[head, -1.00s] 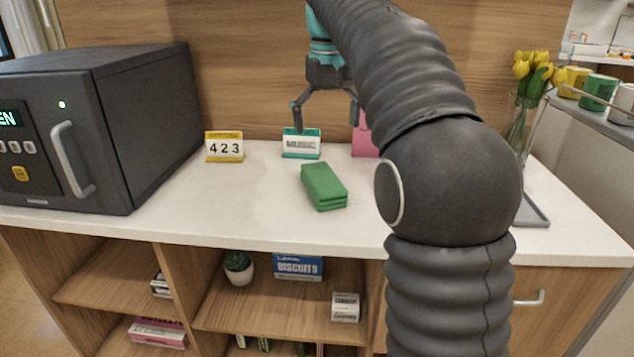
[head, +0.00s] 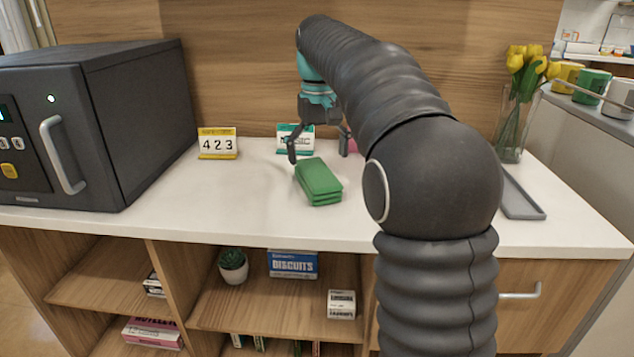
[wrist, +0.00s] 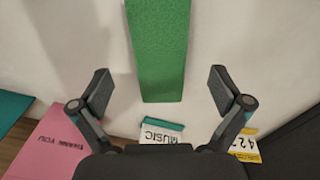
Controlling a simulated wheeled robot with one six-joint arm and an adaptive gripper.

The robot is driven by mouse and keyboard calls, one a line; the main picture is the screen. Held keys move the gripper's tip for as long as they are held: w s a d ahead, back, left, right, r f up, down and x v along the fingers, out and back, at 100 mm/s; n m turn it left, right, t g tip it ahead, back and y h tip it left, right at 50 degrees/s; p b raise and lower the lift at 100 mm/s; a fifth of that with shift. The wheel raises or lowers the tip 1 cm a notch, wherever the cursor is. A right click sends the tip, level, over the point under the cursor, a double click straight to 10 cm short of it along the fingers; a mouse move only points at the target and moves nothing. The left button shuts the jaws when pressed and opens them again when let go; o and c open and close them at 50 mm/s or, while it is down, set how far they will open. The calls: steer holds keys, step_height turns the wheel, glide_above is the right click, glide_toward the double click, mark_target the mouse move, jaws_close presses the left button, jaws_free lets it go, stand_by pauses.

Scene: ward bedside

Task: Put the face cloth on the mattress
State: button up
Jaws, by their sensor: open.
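The face cloth looks to be the folded green cloth (head: 319,182) lying on the white counter top. It also shows in the wrist view (wrist: 158,45), at the upper middle. My gripper (head: 319,153) is open and empty, above the counter at the cloth's far end. In the wrist view the two fingers (wrist: 160,92) stand apart on either side of the cloth's near end, with gaps on both sides. I cannot tell the exact height of the fingertips above the cloth. No mattress is in view.
A dark cabinet with a handle (head: 95,125) stands at left. The 423 card (head: 217,144), MUSIC card (head: 288,134) and pink card (wrist: 65,140) stand behind the cloth. A vase of yellow tulips (head: 517,110) and a grey tray (head: 520,198) are at right. The counter front is clear.

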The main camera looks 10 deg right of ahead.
mark_target(319, 173)
step_height(319, 173, down, 5)
steer(key=shift+s+f+b, duration=0.1)
steer(key=shift+s+b, duration=0.05)
steer(key=shift+b, duration=0.35)
steer(key=c, duration=1.3)
steer(key=shift+r, duration=0.2)
